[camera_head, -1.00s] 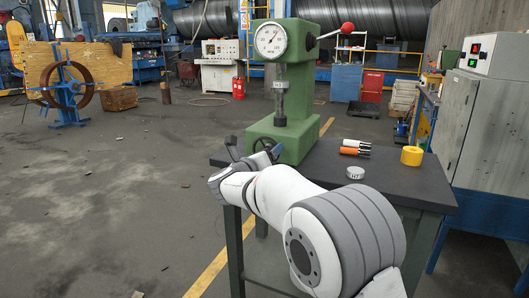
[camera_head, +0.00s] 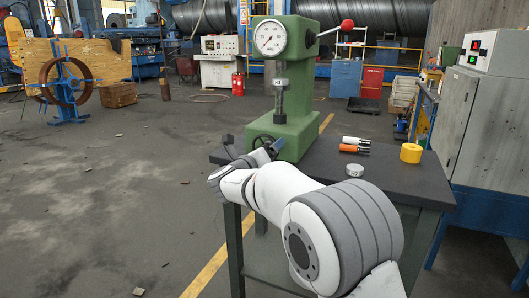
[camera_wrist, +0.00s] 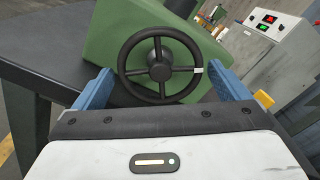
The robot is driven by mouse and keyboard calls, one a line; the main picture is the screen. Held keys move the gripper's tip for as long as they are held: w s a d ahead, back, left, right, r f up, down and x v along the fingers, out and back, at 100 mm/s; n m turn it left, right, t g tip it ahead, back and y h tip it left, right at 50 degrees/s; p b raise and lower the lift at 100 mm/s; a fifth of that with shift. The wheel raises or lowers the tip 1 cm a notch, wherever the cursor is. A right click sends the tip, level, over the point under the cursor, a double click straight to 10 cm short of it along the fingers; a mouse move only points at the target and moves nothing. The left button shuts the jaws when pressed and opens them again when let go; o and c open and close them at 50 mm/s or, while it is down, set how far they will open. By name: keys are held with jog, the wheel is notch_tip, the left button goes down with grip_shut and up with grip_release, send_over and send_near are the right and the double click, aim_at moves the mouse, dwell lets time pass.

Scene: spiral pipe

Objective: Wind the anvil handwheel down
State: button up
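The anvil handwheel (camera_wrist: 160,97) is a black four-spoke wheel on the front of the green tester base (camera_wrist: 112,42). A small white mark sits near the rim on its right spoke. My gripper (camera_wrist: 159,70) is open, with one blue finger on each side of the wheel; I cannot tell whether either touches the rim. In the head view my gripper (camera_head: 247,151) is at the tester's foot and partly hides the handwheel (camera_head: 261,142). The green hardness tester (camera_head: 302,75) has a round dial (camera_head: 270,38) above a grey anvil column (camera_head: 280,100).
The tester stands on a dark table (camera_head: 395,180). A grey cabinet (camera_head: 475,125) stands at far right. Floor to the left is mostly clear.

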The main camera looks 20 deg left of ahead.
jog(key=shift+o, duration=0.3)
jog(key=s, duration=0.7)
jog(key=shift+s+a+p, duration=0.25)
jog(key=shift+s+p, duration=0.15)
jog(key=shift+p, duration=0.05)
